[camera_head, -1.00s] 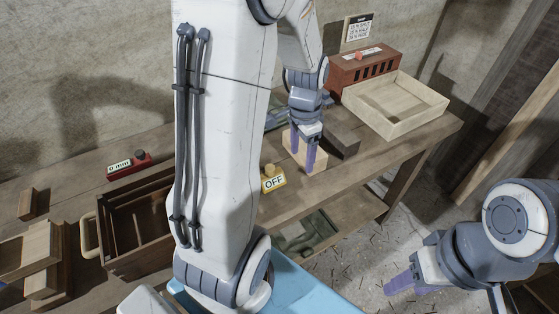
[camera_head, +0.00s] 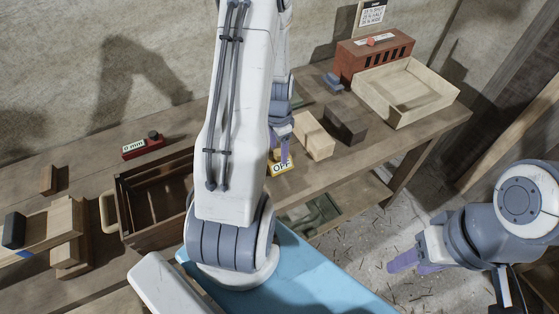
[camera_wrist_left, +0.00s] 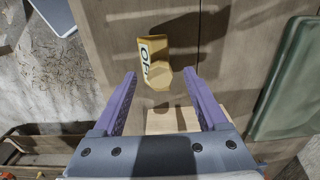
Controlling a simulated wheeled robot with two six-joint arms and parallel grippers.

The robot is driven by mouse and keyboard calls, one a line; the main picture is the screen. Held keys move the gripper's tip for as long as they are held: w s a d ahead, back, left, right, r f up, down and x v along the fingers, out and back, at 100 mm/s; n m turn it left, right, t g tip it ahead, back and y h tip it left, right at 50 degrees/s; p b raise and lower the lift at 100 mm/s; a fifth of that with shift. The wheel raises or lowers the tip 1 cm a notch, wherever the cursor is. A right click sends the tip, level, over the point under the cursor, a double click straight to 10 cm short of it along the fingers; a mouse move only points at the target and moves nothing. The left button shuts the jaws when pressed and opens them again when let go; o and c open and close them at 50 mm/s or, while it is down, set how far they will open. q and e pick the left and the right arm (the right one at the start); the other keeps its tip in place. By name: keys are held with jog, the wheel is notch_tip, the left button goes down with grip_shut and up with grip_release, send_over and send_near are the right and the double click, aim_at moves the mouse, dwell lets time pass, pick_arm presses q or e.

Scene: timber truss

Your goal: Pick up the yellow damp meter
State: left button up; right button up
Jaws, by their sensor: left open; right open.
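The yellow damp meter (camera_head: 281,168) has a white face marked OFF and sits near the front edge of the wooden bench. In the left wrist view the meter (camera_wrist_left: 154,62) lies just ahead of the fingertips, roughly centred between them. My left gripper (camera_head: 279,146) is open and empty, just above the meter, and its purple fingers partly hide it in the head view. The open fingers also show in the left wrist view (camera_wrist_left: 159,76). My right gripper (camera_head: 404,261) is open and empty, off to the right in front of the bench.
A pale wood block (camera_head: 318,143) and a dark block (camera_head: 346,126) stand close behind the meter. Further right are a pale tray (camera_head: 436,104) and a red slotted box (camera_head: 372,60). On the left are a dark wooden crate (camera_head: 124,207) and a red 0 mm gauge (camera_head: 142,148).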

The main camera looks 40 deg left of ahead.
pick_arm(q)
jog(key=shift+f, duration=1.15)
grip_shut()
jog(key=shift+r, duration=0.1)
